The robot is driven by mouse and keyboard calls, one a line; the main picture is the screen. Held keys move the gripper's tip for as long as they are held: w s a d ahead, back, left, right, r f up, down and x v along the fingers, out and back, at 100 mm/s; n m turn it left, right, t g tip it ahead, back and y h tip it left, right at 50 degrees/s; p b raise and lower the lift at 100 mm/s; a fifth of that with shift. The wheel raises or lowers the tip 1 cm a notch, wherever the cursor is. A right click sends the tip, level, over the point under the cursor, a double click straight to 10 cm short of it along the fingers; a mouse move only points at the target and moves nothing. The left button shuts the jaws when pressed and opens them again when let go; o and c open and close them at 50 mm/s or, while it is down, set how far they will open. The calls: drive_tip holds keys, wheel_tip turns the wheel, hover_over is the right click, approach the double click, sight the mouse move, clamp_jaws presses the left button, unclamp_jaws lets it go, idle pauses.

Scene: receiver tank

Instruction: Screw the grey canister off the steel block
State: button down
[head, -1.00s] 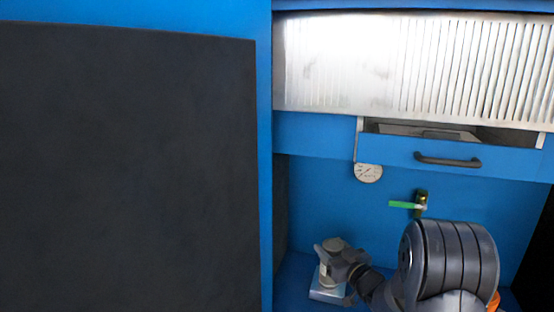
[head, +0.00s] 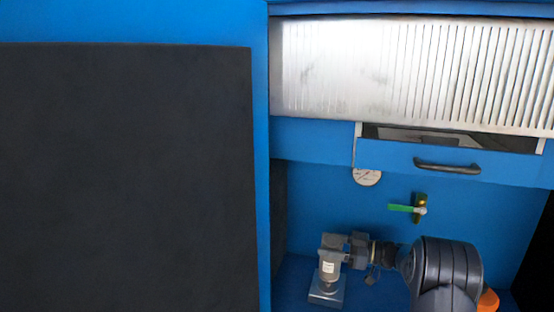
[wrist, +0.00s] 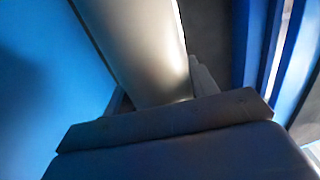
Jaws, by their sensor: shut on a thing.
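The grey canister (head: 329,268) stands upright over the steel block (head: 337,296) in the head view, with a pale label on its side. A round fitting shows between the canister's lower end and the block; I cannot tell whether the threads are still engaged. My gripper (head: 342,250) reaches in from the right and is shut on the canister's upper part. In the wrist view the canister (wrist: 140,45) runs from the top edge down between my fingers (wrist: 160,118). The block is not visible there.
A green-handled valve (head: 405,208) and a round gauge (head: 367,177) are on the blue back wall. A drawer with a dark handle (head: 447,166) lies above them. A large dark panel (head: 125,180) fills the left. A dark side wall (head: 279,215) stands left of the canister.

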drive_tip(key=shift+s+a+r+p, duration=0.1)
drive_tip(key=shift+r+p, duration=1.9)
drive_tip(key=shift+r, duration=0.55)
drive_tip(key=shift+f, duration=0.1)
